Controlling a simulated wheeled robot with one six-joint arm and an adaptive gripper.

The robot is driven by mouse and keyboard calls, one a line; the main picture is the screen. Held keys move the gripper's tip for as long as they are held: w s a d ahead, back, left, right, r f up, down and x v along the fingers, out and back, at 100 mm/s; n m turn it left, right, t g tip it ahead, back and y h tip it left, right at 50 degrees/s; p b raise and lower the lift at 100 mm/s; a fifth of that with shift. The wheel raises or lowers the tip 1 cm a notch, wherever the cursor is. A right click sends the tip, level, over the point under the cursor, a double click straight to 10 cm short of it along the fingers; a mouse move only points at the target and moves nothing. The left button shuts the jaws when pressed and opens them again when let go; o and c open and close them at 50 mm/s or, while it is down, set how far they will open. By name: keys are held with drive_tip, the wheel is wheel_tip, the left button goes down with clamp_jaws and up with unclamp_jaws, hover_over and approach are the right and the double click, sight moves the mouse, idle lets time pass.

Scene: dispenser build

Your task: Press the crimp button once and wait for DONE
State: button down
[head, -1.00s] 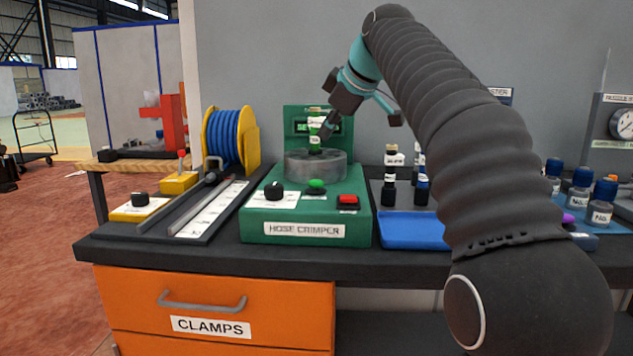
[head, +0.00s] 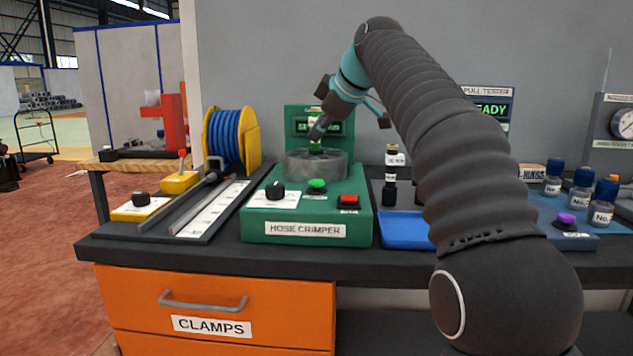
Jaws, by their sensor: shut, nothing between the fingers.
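The green hose crimper (head: 257,224) stands on the bench with a grey round die ring (head: 316,165) on top. A small fitting with a pale label (head: 315,143) stands upright in the ring. On its front deck are a green button (head: 317,186), a red button (head: 348,200) and a black knob (head: 275,190); their small labels are too small to read. The display (head: 303,127) shows green letters starting "SE", the rest hidden by my gripper. My gripper (head: 318,130) is shut and empty, above the ring in the picture and close to the fitting; I cannot tell whether they touch.
A blue hose reel (head: 226,138) and a measuring rail (head: 208,212) stand to the left. A blue tray (head: 405,230) and black fittings (head: 391,175) are to the right, partly behind my arm. Several bottles (head: 580,192) stand further right. The space above the crimper's front deck is clear.

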sight(318, 182)
drive_tip(key=shift+f+b, duration=2.1)
drive_tip(key=shift+f, duration=1.35)
drive_tip(key=shift+f, duration=0.15)
drive_tip(key=shift+f, duration=0.25)
drive_tip(key=shift+f+b, duration=0.6)
drive_tip(key=shift+b, duration=0.05)
drive_tip(key=shift+r, duration=0.1)
drive_tip(key=shift+r+p, duration=0.9)
drive_tip(key=shift+p, duration=0.1)
